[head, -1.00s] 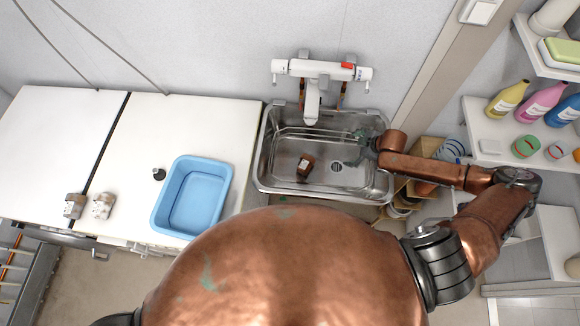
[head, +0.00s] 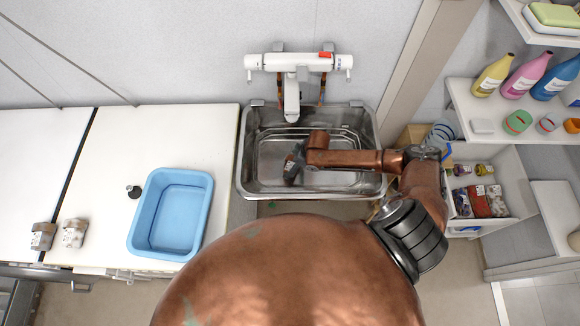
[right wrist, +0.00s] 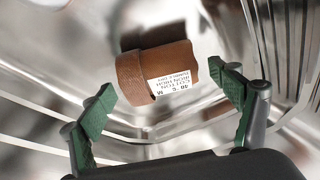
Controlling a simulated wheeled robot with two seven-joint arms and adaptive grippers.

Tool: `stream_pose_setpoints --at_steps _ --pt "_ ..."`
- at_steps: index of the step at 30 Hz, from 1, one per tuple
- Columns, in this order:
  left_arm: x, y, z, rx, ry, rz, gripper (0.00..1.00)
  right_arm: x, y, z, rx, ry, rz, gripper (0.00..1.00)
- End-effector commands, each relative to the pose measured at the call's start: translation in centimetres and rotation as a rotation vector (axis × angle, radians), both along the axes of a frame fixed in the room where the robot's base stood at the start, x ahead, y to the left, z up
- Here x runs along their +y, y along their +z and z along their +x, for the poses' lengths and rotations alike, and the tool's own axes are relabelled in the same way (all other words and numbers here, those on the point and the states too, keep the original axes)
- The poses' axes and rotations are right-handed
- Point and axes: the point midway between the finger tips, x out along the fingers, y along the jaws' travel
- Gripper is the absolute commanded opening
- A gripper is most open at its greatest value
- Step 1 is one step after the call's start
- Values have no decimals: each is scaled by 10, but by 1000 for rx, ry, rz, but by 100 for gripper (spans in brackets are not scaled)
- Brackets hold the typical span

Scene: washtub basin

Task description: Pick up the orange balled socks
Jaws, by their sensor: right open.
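The balled socks (right wrist: 158,74) are a brownish-orange bundle with a white printed label, lying in the metal sink basin (head: 376,184). My right gripper (right wrist: 170,108) is open, its green-padded fingers apart, one toward each side of the bundle. The bundle lies just beyond the fingertips in the right wrist view; I see no grip on it. In the head view my right gripper (head: 293,167) is inside the sink and mostly hides the bundle. My left gripper is not in view.
A white faucet (head: 291,62) overhangs the back of the sink. A blue tub (head: 172,215) and two brown-grey labelled bundles (head: 42,236) (head: 74,232) stand on the white counter at left. Shelves with bottles (head: 525,75) and an open drawer (head: 520,190) are at right.

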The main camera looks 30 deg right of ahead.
Motion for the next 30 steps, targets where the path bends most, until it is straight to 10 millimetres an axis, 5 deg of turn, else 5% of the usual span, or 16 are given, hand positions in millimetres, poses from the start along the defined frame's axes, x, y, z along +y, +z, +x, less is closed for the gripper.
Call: stream_pose_setpoints --at_steps 11,30 --pt "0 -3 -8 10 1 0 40 3 -11 5 -3 1 0 84" --pt "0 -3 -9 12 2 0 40 3 -11 5 -2 1 -1 40"
